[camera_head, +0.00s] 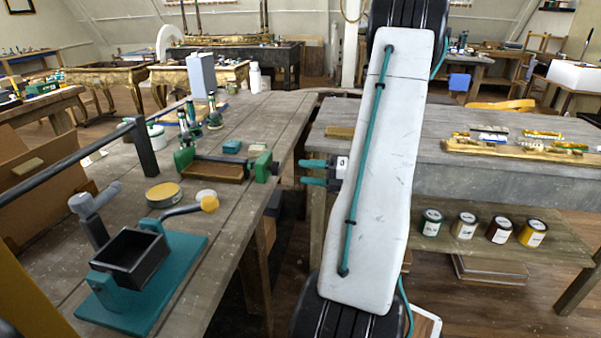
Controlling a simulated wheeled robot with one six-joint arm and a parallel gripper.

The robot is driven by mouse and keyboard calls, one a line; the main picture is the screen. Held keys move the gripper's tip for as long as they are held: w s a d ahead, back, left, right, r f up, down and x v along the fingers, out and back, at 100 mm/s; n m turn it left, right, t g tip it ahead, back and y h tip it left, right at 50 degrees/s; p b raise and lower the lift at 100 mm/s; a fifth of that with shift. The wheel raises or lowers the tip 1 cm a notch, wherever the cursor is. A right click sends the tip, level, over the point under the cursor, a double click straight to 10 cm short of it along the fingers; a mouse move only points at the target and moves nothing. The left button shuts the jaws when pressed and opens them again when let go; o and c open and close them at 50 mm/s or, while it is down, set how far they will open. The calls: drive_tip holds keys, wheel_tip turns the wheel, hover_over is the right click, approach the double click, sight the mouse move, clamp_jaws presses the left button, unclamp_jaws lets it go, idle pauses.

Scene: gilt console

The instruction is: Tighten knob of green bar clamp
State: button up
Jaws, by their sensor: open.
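A green bar clamp (263,166) lies on the left wooden workbench near its right edge. Its green ends stand at either side of a brown wooden piece (212,172). A small dark knob (277,168) sticks out at the clamp's right end, toward my gripper. My gripper (304,172) has two teal fingers, open and empty, pointing left just past the bench edge. It is at about the knob's height in the picture, with a visible gap between them. How far apart they are in depth I cannot tell.
The left workbench (240,123) also holds a teal-based vise (187,285) with a yellow-tipped handle, a round tin (163,194) and small green-and-brass instruments (213,112). A second bench (480,185) stands right, with paint cans (465,224) on its shelf. Space between the benches is narrow.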

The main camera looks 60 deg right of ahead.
sight(279, 168)
drive_tip(key=w+a+n, duration=0.1)
drive_tip(key=w+n, duration=0.1)
drive_tip(key=n, duration=0.3)
drive_tip(key=w+a+n, duration=0.1)
drive_tip(key=w+n, duration=0.2)
drive_tip(key=n, duration=0.2)
drive_tip(key=w+a+n, duration=0.1)
drive_tip(key=w+n, duration=0.2)
drive_tip(key=n, duration=0.3)
drive_tip(key=shift+w+a+r, duration=0.1)
drive_tip(key=shift+w+r, duration=0.05)
drive_tip(key=c, duration=1)
